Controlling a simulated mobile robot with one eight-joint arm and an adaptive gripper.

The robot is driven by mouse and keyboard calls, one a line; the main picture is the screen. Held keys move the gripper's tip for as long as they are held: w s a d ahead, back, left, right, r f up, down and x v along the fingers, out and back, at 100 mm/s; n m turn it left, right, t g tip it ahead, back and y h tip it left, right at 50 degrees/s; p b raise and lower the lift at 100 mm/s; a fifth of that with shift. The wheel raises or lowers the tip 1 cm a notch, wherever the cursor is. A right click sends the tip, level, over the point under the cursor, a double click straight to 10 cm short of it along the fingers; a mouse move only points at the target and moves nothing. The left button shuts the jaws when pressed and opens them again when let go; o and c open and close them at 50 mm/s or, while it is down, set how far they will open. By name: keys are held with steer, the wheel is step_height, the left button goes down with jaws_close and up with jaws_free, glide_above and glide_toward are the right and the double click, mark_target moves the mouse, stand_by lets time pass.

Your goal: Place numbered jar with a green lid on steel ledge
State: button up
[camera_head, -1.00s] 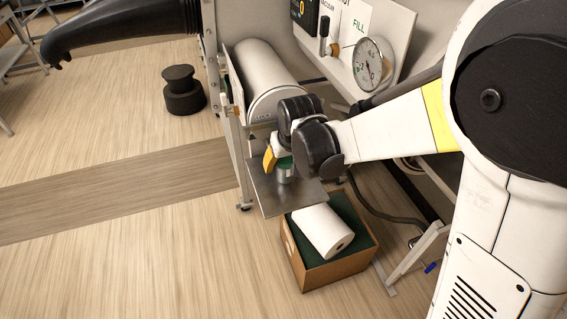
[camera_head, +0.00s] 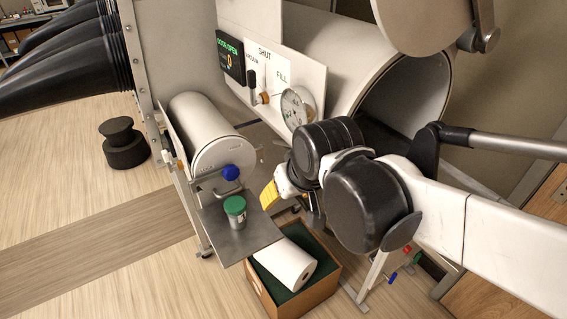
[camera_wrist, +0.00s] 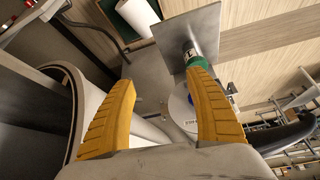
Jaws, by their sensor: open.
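The jar (camera_head: 236,212) has a green lid and a clear or grey body. It stands upright on the steel ledge (camera_head: 252,236), a flat plate in front of the small white cylinder. My gripper (camera_head: 270,196) has yellow fingers and is to the right of the jar, apart from it. In the wrist view the two fingers are spread wide with nothing between them. There the jar (camera_wrist: 190,50) shows past the tip of the right finger, on the ledge (camera_wrist: 205,28). Its number is too small to read.
The small cylinder (camera_head: 215,150) with a blue knob (camera_head: 231,172) is behind the ledge. A gauge panel (camera_head: 297,107) and a large open cylinder (camera_head: 410,85) are near my arm.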

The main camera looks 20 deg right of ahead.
steer(key=s+d+m+t, duration=0.1)
steer(key=s+d, duration=0.4)
steer(key=s, duration=0.2)
steer(key=shift+h, duration=0.4)
steer(key=shift+s+f, duration=0.1)
step_height(320, 180, down, 2)
steer(key=shift+f+b, duration=0.15)
steer(key=shift+b, duration=0.95)
